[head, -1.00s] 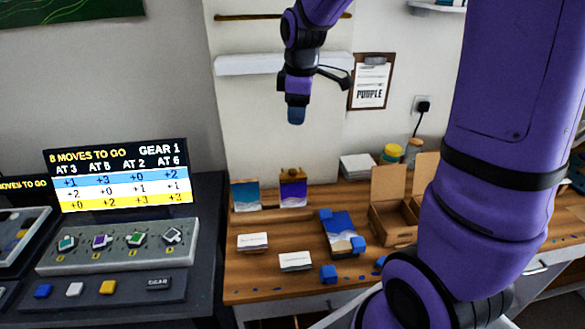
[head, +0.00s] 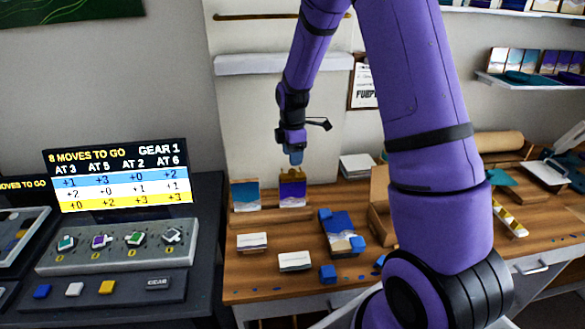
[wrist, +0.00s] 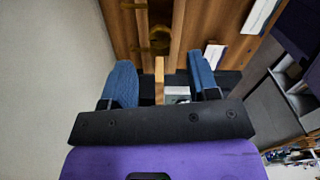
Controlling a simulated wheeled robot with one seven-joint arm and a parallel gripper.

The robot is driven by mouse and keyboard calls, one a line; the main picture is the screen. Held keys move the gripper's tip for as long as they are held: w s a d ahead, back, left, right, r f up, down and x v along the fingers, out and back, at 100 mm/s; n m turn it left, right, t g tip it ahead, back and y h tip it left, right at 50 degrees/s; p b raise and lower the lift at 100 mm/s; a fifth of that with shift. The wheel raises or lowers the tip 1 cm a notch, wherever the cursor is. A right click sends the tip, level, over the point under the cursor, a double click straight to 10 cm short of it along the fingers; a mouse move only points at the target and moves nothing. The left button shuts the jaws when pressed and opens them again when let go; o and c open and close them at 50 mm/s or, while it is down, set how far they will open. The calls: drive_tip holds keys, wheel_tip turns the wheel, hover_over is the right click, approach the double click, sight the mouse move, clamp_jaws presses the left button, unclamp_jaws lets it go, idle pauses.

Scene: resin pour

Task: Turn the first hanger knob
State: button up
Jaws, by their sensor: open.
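The control panel (head: 115,258) at the left carries a row of knobs. The leftmost is a green and white knob (head: 67,242); a purple one (head: 101,241), another green one (head: 135,239) and a dark grey one (head: 172,235) follow to its right. Which knob belongs to a hanger is not clear. My gripper (head: 296,157) points down over the back of the wooden table, well right of the panel, just above a small purple picture (head: 292,190) with a gold top piece. In the wrist view my gripper (wrist: 160,78) is open, with a wooden strip and a pale metal block showing between its blue fingers.
A screen (head: 118,176) behind the panel reads "8 moves to go" and "Gear 1". Coloured buttons (head: 74,289) lie in front. A blue picture (head: 245,195), white card stacks (head: 252,242) and a blue-cornered panel (head: 338,232) occupy the table (head: 262,279). A white wall shelf (head: 255,63) is behind.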

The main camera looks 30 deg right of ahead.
sight(292, 170)
drive_tip(key=shift+f, duration=2.6)
drive_tip(key=shift+c, duration=0.5)
drive_tip(key=c, duration=0.8)
drive_tip(key=shift+c, duration=0.2)
